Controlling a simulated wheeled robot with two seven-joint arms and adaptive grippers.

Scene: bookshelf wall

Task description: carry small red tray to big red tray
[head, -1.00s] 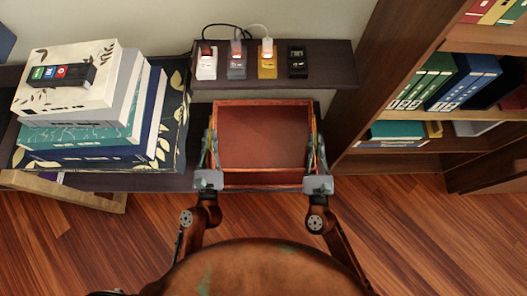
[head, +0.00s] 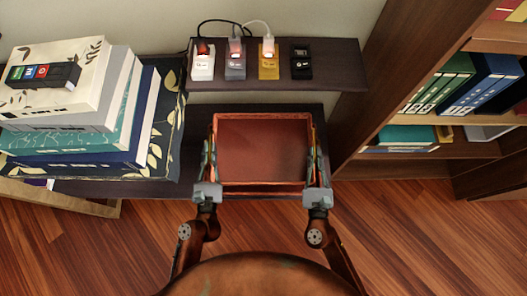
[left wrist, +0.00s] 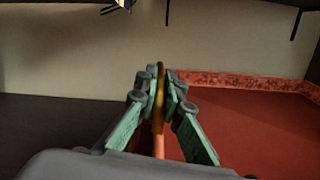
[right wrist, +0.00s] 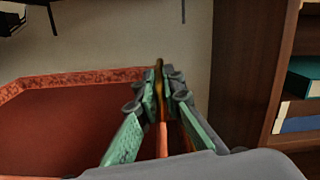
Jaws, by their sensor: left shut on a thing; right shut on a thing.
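One red tray, open-topped with raised walls (head: 262,186), is in the middle of the head view. My left gripper (head: 208,150) is shut on its left wall. My right gripper (head: 315,152) is shut on its right wall. In the left wrist view, the fingers (left wrist: 160,80) pinch a wall, with the tray's red floor (left wrist: 240,125) to the right. In the right wrist view, the fingers (right wrist: 159,75) pinch the opposite wall, with the red floor (right wrist: 60,125) to the left. The tray looks empty and level. I see no second red tray.
A dark low surface (head: 120,187) lies behind and beneath the tray. Above it, a dark shelf (head: 340,80) bears several chargers. A book stack (head: 75,120) stands left and a tall bookcase (head: 350,110) right. Wooden floor (head: 420,240) is open in front.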

